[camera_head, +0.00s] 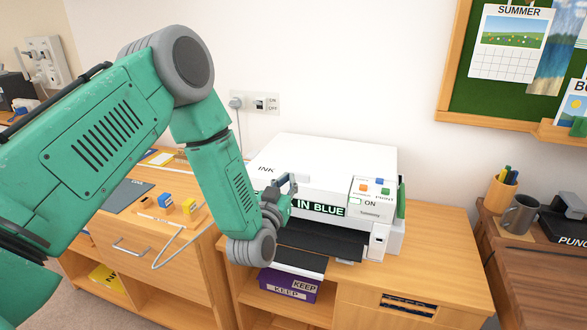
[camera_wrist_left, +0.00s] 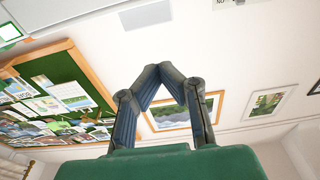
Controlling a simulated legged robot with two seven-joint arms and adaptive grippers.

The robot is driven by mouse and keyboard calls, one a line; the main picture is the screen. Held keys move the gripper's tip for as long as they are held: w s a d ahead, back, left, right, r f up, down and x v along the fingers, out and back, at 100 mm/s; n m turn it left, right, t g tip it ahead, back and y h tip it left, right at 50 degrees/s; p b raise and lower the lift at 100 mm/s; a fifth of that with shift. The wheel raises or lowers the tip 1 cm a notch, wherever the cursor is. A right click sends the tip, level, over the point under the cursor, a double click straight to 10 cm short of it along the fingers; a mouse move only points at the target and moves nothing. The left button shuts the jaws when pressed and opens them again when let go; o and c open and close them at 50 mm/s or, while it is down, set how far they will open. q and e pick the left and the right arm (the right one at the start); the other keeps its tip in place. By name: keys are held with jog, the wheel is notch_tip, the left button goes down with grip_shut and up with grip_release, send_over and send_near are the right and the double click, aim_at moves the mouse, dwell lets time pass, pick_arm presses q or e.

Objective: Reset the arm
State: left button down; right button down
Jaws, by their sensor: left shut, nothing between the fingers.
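My green left arm (camera_head: 110,125) comes in from the left and bends down in front of the white printer (camera_head: 330,155). My left gripper (camera_head: 288,184) is at the front of the printer, beside the "IN BLUE" label; I cannot tell whether it touches the printer. In the left wrist view the gripper (camera_wrist_left: 160,68) is shut, its fingertips together with nothing between them. That view looks up at the wall and ceiling. My right gripper is in neither view.
A wooden cabinet (camera_head: 440,265) bears the printer. A purple "KEEP" box (camera_head: 290,287) sits below the printer's front tray. At left, a drawer unit (camera_head: 140,235) holds small coloured blocks. At right stand a mug (camera_head: 519,214) and a pen cup (camera_head: 501,195). A green board (camera_head: 455,85) hangs above.

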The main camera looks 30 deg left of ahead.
pick_arm(q)
jog(key=s+d+f+m+g+h, duration=0.15)
jog(key=s+d+f+g, duration=0.3)
jog(key=s+f, duration=0.5)
jog(key=s+d+f+m+g+h, duration=0.1)
jog(key=s+d+f+g+h, duration=0.3)
jog(key=s+f, duration=0.55)
jog(key=s+f+g, duration=0.3)
jog(key=s+g, duration=0.2)
jog(key=s, duration=0.5)
jog(key=s+f+g+y, duration=0.1)
jog(key=s+f+g, duration=0.3)
jog(key=s, duration=0.6)
jog(key=shift+a+m+g, duration=0.2)
jog(key=shift+m+g, duration=0.15)
jog(key=shift+g, duration=0.1)
jog(key=shift+w+f, duration=0.1)
jog(key=shift+w, duration=0.05)
